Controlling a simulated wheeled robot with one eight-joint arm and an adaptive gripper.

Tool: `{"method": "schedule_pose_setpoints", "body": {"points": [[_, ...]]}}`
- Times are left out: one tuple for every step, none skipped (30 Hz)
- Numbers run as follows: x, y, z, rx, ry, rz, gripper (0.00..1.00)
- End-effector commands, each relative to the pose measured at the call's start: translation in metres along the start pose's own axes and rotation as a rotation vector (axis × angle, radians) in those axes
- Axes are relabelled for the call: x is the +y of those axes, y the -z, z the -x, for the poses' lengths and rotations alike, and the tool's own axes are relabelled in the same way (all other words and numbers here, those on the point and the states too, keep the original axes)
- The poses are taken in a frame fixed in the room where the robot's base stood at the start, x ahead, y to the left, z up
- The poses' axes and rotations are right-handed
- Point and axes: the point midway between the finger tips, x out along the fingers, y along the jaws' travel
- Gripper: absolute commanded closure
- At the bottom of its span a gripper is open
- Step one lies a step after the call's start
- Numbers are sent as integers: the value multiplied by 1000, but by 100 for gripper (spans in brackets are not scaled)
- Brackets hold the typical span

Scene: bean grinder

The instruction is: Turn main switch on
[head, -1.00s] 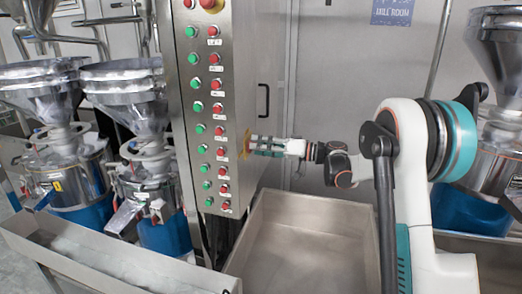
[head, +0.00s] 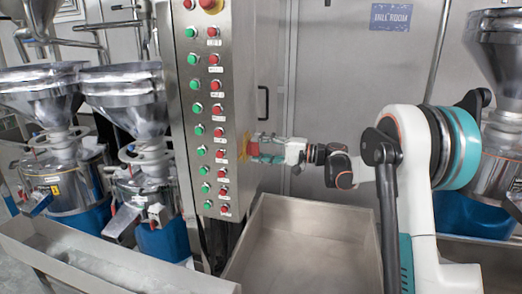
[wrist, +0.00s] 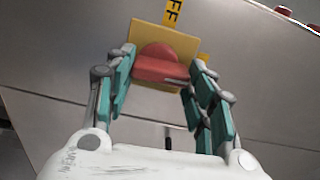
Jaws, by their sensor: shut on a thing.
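The main switch is a red knob (wrist: 163,68) on a yellow square plate (wrist: 149,36), fixed to the side of the steel cabinet (head: 245,60). The yellow plate also shows at the cabinet's edge in the head view (head: 243,147), with the red knob (head: 254,149) beside it. My gripper (wrist: 160,75) has its teal fingers on either side of the knob and is shut on it. In the head view my gripper (head: 262,148) reaches in from the right. A yellow label ending in "FF" (wrist: 173,12) is beyond the plate. The knob's exact setting is unclear.
Green and red buttons (head: 216,84) run down the cabinet front. A steel trough (head: 300,240) stands below my arm. A black door handle (head: 264,101) is above my gripper. Hopper machines (head: 130,110) stand at the left, and another (head: 490,130) at the right.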

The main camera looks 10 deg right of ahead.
Motion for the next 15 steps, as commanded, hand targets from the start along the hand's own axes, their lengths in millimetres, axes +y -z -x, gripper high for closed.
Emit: {"method": "schedule_pose_setpoints", "body": {"points": [[0,1,0,2,1,-16,74],[0,1,0,2,1,-26,74],[0,1,0,2,1,-37,74],[0,1,0,2,1,-43,74],[0,1,0,2,1,-49,74],[0,1,0,2,1,-56,74],[0,1,0,2,1,-60,74],[0,1,0,2,1,-64,74],[0,1,0,2,1,-67,74],[0,1,0,2,1,-68,74],[0,1,0,2,1,-70,74],[0,1,0,2,1,-71,74],[0,1,0,2,1,-71,74],[0,1,0,2,1,-71,74],[0,1,0,2,1,-71,74]]}}
